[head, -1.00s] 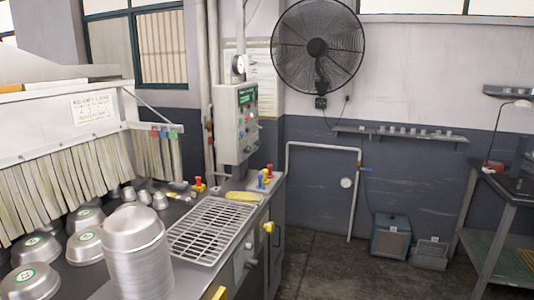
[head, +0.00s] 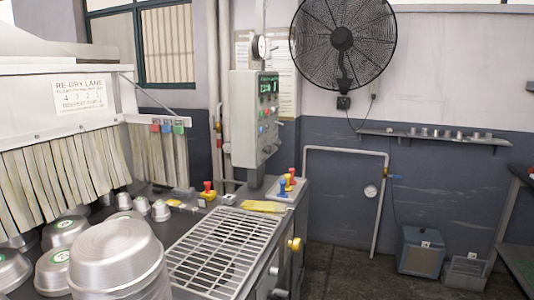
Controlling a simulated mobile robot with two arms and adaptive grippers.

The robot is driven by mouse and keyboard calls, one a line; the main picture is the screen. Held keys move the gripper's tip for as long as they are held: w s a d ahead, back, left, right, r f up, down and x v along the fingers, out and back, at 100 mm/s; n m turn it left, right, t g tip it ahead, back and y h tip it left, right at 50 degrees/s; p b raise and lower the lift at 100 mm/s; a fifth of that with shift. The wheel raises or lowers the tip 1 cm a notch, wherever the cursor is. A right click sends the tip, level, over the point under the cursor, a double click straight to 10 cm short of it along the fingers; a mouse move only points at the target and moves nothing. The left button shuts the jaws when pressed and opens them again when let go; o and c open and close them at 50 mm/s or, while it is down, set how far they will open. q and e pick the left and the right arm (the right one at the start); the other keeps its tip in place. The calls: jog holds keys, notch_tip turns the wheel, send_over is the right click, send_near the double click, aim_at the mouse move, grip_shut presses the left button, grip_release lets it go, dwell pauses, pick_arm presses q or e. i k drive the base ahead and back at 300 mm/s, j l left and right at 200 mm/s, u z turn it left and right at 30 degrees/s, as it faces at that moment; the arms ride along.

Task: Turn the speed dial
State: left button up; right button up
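A grey control box (head: 242,118) stands on a post at the back end of the machine, in the upper middle of the head view. Its front panel (head: 268,112) faces right and is seen at a slant. It has a green lit display (head: 268,88) at the top and small coloured buttons and knobs below. The controls are too small to tell which one is the speed dial. Neither of my grippers is in view.
Stacked metal pans (head: 115,262) stand at the near left, beside a metal grate (head: 222,250). Red-and-blue levers (head: 287,184) and a yellow-and-red button (head: 207,191) are near the box's foot. A fan (head: 343,42) hangs behind. The floor (head: 345,272) right of the machine is partly clear.

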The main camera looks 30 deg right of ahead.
aim_at(267, 149)
jog(key=i+l, duration=0.15)
jog(key=l, duration=0.25)
jog(key=i+l, duration=0.1)
jog(key=l, duration=0.3)
jog(key=i+l, duration=0.15)
jog(key=l, duration=0.2)
jog(key=i+l, duration=0.1)
jog(key=l, duration=0.3)
jog(key=i+l, duration=0.15)
jog(key=l, duration=0.25)
